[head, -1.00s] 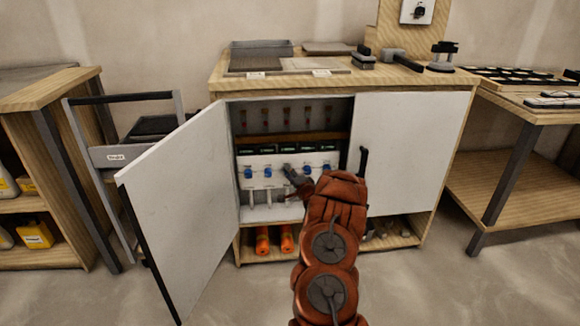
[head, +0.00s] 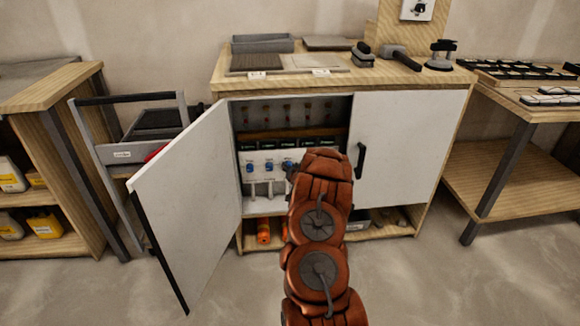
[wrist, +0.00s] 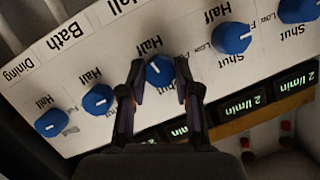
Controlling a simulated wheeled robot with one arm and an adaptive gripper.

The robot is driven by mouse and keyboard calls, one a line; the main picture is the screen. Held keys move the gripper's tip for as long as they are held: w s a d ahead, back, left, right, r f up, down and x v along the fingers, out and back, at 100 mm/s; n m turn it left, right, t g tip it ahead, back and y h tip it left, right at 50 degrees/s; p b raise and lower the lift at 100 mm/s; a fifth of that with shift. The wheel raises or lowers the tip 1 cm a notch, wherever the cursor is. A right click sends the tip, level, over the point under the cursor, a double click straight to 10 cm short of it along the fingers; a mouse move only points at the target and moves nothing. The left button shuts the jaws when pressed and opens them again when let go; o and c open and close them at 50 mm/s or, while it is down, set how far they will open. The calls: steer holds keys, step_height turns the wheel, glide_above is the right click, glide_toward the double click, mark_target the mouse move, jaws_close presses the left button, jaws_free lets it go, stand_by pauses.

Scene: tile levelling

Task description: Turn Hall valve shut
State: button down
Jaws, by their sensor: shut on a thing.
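The Hall valve is a round blue knob (wrist: 158,70) on a white panel (wrist: 205,65), below the "Hall" label in the wrist view. My gripper (wrist: 160,85) has its two dark fingers on either side of this knob, shut on it. A small white mark on the knob points up-left, near the "Half" lettering; its exact setting is hard to read. The Bath knob (wrist: 98,99) and Dining knob (wrist: 52,123) sit to the left, clear of the fingers. In the head view my arm hides most of the gripper and part of the valve row.
More blue knobs (wrist: 232,37) are to the right, close to the fingers. Displays reading "2 l/min" (wrist: 295,85) line the panel. The cabinet's left door (head: 190,205) stands open; the right door (head: 405,145) is closed. Orange bottles (head: 263,231) stand on the low shelf.

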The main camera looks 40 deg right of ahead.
steer(key=shift+w+a+f+n+h+p, duration=0.15)
steer(key=shift+n+h, duration=1.4)
steer(key=shift+n, duration=3.3)
steer(key=shift+w+a+f+n+h+p, duration=0.15)
steer(key=shift+n+h, duration=1.45)
steer(key=shift+n, duration=3.3)
steer(key=shift+a+f+n+h, duration=0.15)
steer(key=shift+n+h, duration=1.4)
steer(key=shift+n, duration=3.3)
steer(key=shift+d, duration=0.1)
steer(key=c, duration=0.8)
jaws_free()
